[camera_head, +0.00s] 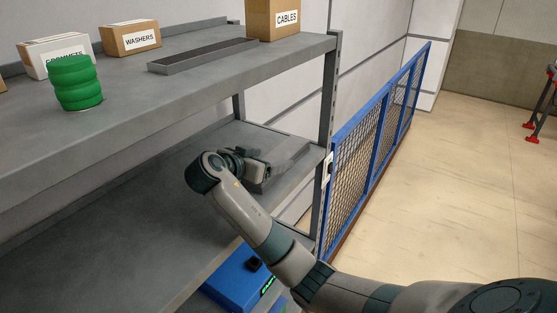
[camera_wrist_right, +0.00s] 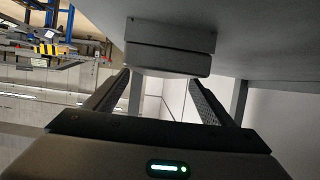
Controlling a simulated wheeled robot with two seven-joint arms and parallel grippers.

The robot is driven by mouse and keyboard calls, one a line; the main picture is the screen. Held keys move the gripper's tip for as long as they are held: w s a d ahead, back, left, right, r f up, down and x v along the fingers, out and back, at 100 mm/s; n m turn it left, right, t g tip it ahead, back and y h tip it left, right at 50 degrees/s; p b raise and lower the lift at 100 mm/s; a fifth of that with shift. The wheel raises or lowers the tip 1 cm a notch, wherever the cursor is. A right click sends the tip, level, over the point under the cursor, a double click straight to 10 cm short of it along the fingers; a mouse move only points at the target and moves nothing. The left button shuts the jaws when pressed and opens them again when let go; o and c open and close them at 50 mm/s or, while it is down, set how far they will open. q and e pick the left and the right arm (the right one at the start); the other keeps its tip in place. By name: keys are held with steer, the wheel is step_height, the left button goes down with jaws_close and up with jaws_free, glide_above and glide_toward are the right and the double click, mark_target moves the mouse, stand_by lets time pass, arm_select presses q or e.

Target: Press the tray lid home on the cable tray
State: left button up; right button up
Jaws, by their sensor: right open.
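My right gripper (camera_head: 263,171) is at the right end of the lower shelf, its arm coming in from the lower right. In the right wrist view my right gripper (camera_wrist_right: 159,79) is open, with its fingers apart. A grey block in two layers (camera_wrist_right: 168,60) shows beyond and between the fingertips, against the shelf surface. It looks like the end of a long grey piece (camera_head: 290,158) on the lower shelf, partly hidden by my gripper. I cannot tell whether this is the tray, the lid or both. My left gripper is out of view.
The upper shelf (camera_head: 130,105) also holds a green ribbed cylinder (camera_head: 75,82), a washers box (camera_head: 131,39), a grommets box (camera_head: 40,58) and a cables box (camera_head: 272,20). A shelf post (camera_head: 326,110) and blue mesh fence (camera_head: 357,150) stand right of my gripper. A blue box (camera_head: 232,283) sits below.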

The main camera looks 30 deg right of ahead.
mark_target(276, 158)
stand_by(0.3)
steer(key=shift+x, duration=2.7)
steer(key=c, duration=1.3)
